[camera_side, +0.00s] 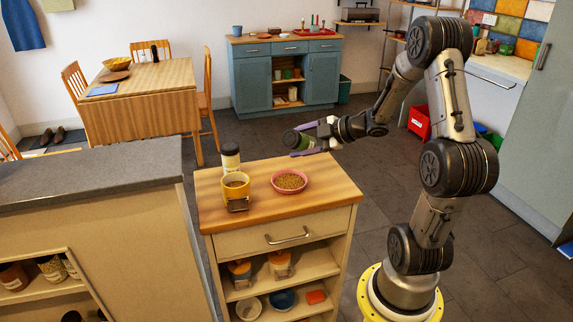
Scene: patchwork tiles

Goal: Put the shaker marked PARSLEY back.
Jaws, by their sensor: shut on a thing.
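A second shaker, pale with a dark cap (231,160), stands upright on the cabinet top at the back left. Its marking cannot be read either, so I cannot tell which one says PARSLEY.
A yellow pot (236,187) stands before the pale shaker, and a pink bowl of brown bits (289,181) stands to its right. The right side of the top is clear. A grey-topped counter (90,168) adjoins at left; jars and bowls (282,299) fill the shelves below.

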